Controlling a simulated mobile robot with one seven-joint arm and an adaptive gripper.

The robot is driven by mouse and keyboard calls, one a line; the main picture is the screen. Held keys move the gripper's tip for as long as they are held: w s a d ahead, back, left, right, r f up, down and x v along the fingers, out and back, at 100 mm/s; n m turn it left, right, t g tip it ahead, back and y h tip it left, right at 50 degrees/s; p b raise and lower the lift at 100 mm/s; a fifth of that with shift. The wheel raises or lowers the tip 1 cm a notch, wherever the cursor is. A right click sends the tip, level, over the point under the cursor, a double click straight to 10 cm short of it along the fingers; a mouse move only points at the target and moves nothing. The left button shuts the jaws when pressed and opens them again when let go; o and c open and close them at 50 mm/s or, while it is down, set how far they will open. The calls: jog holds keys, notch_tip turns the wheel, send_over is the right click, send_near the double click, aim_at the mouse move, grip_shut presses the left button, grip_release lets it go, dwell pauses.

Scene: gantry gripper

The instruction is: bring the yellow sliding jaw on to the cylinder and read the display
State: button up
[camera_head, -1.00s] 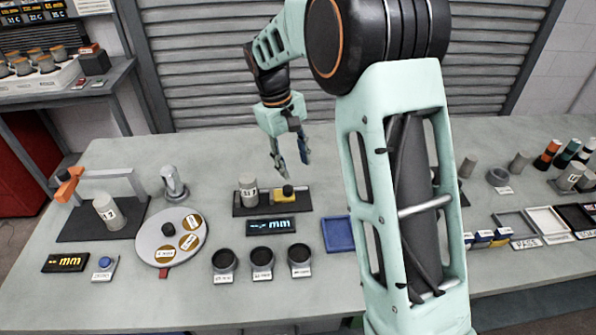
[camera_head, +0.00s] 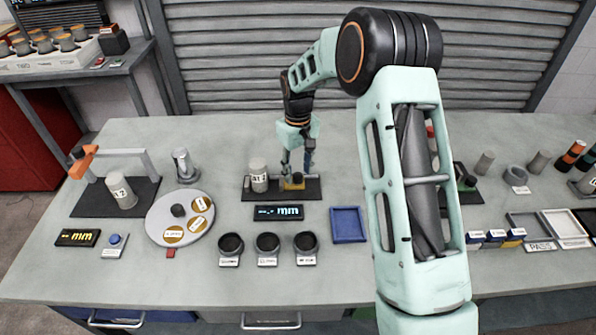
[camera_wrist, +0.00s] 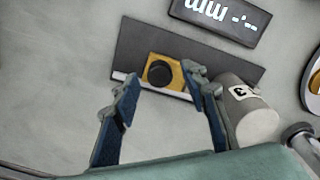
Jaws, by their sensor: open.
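The yellow sliding jaw (camera_head: 298,185) with its black knob sits on a dark base plate (camera_head: 313,190). The grey labelled cylinder (camera_head: 259,177) stands upright on the plate, left of the jaw; a small gap seems to separate them. My gripper (camera_head: 297,172) is open, pointing down, just over the jaw. In the wrist view, the jaw (camera_wrist: 178,77) lies between and beyond the spread fingertips (camera_wrist: 163,84); one finger is between it and the cylinder (camera_wrist: 240,100) in the picture. Contact cannot be told. The display (camera_head: 278,212) in front shows dashes and "mm".
Three black cups (camera_head: 267,244) and a blue tray (camera_head: 348,225) stand in front. A round turntable (camera_head: 180,218) and a gauge with an orange part (camera_head: 83,161) are at left. Boxes and trays (camera_head: 530,226) are at right. The bench behind the plate is clear.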

jog(key=shift+f, duration=0.35)
jog(key=shift+c, duration=0.5)
grip_shut()
